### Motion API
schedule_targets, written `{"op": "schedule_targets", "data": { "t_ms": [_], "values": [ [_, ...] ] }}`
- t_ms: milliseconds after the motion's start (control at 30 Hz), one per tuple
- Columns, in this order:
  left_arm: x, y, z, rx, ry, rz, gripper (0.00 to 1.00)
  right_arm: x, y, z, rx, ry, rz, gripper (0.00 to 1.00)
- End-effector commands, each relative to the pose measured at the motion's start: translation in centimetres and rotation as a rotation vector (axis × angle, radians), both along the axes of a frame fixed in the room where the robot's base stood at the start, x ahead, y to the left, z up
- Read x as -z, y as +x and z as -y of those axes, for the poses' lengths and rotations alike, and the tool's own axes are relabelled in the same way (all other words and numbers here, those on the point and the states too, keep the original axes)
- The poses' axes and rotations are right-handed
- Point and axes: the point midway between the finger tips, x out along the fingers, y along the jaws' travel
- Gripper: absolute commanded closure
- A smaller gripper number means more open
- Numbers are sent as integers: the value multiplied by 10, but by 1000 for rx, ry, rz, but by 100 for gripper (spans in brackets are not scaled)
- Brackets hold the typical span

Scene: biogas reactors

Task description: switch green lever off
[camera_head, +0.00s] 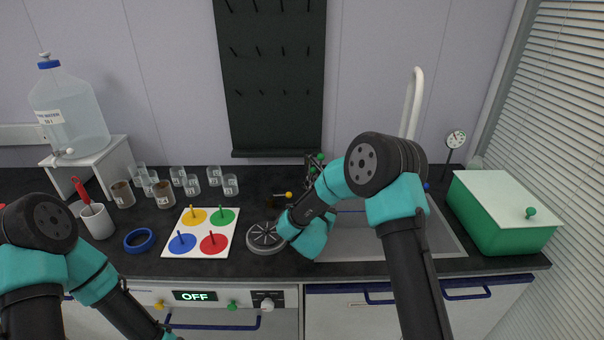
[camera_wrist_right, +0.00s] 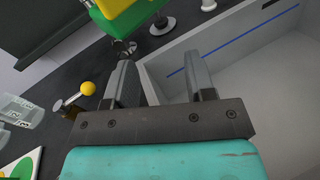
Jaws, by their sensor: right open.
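A green ball-shaped knob (camera_head: 320,157) shows behind my right arm in the head view; the lever under it is mostly hidden. In the right wrist view a large green and yellow shape (camera_wrist_right: 128,22) is cut off by the top edge; I cannot tell if it belongs to the lever. My right gripper (camera_wrist_right: 160,80) is open there, with nothing between its fingers. It is at the sink's left edge, below that shape in the picture. A yellow-knobbed lever (camera_wrist_right: 88,88) is left of its fingers. My left gripper is out of view.
The sink (camera_head: 446,238) is right of the levers. A card with colored discs (camera_head: 208,246), a round drain-like piece (camera_head: 265,238) and several beakers (camera_head: 230,185) stand left. A green box (camera_head: 500,235) is at the far right. The front panel display reads OFF (camera_head: 195,296).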

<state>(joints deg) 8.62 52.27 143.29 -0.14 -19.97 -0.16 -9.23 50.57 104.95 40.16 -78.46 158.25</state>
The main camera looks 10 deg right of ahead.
Motion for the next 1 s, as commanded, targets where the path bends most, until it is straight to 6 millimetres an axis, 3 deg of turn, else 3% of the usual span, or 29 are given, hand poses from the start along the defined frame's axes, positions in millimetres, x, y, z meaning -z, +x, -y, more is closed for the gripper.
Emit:
{"op": "schedule_targets", "data": {
  "t_ms": [33, 100, 233, 667, 1000],
  "values": [
    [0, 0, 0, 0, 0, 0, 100, -4, 9, -24, -47, 17, 32, 50],
    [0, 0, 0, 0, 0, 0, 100, -8, 17, -44, -89, 37, 64, 50],
    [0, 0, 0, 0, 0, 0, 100, -11, 22, -59, -120, 54, 88, 50],
    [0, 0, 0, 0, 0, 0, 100, -11, 26, -56, -118, 53, 86, 50],
    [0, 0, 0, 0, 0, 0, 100, -10, 66, -37, -115, 54, 87, 50]
  ]
}}
